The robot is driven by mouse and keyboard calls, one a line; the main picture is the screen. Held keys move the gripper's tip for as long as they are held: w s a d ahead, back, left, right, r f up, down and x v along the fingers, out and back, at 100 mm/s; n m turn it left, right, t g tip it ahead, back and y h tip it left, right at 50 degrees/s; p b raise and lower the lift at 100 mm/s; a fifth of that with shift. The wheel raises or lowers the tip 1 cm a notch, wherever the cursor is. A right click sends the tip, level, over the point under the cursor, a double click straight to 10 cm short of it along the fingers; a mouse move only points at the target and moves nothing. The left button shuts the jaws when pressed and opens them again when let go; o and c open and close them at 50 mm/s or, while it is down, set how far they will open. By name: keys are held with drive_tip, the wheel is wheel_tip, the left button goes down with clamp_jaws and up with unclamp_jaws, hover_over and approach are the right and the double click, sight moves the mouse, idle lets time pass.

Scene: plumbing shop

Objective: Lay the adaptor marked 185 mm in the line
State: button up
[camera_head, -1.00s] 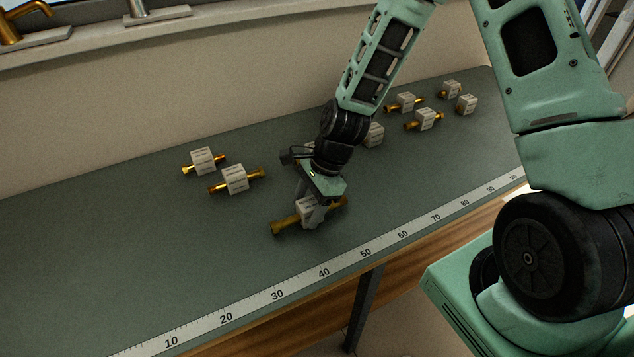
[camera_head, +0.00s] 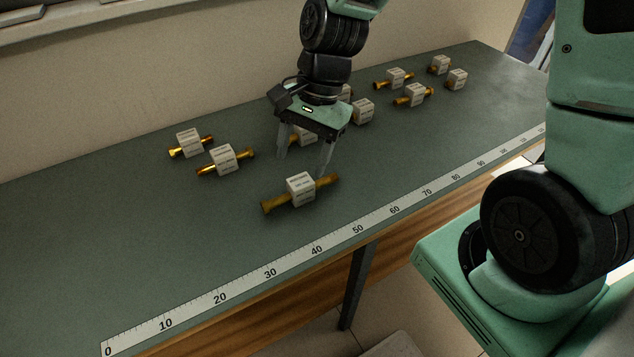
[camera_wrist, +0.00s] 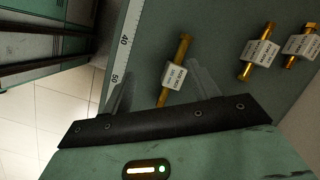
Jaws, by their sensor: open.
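A long brass adaptor with a white label block (camera_head: 301,187) lies on the green bench (camera_head: 110,230), a little behind the printed ruler. It also shows in the wrist view (camera_wrist: 174,77) between my fingers. My gripper (camera_head: 305,165) is open and empty, raised above the bench just behind that adaptor. Other labelled brass adaptors lie farther back: two at left (camera_head: 189,143) and (camera_head: 224,159), one partly hidden behind my gripper (camera_head: 303,136), and several at the back right, such as this one (camera_head: 414,95). The label print is too small to read, so I cannot tell which is 185 mm.
A white ruler strip (camera_head: 270,272) runs along the bench's front edge, with zero at the left. A white block (camera_head: 362,111) stands right of my gripper. The bench is clear at left and along the ruler.

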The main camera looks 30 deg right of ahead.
drive_tip(key=s+a+r+n+h, duration=0.1)
drive_tip(key=s+a+r+n, duration=0.2)
drive_tip(key=s+n, duration=0.4)
drive_tip(key=s+a+r+n+h, duration=0.2)
drive_tip(key=s+n, duration=0.6)
drive_tip(key=n, duration=0.4)
drive_tip(key=shift+s+a+r+t, duration=0.3)
drive_tip(key=shift+a+r, duration=0.1)
drive_tip(key=shift+r, duration=0.1)
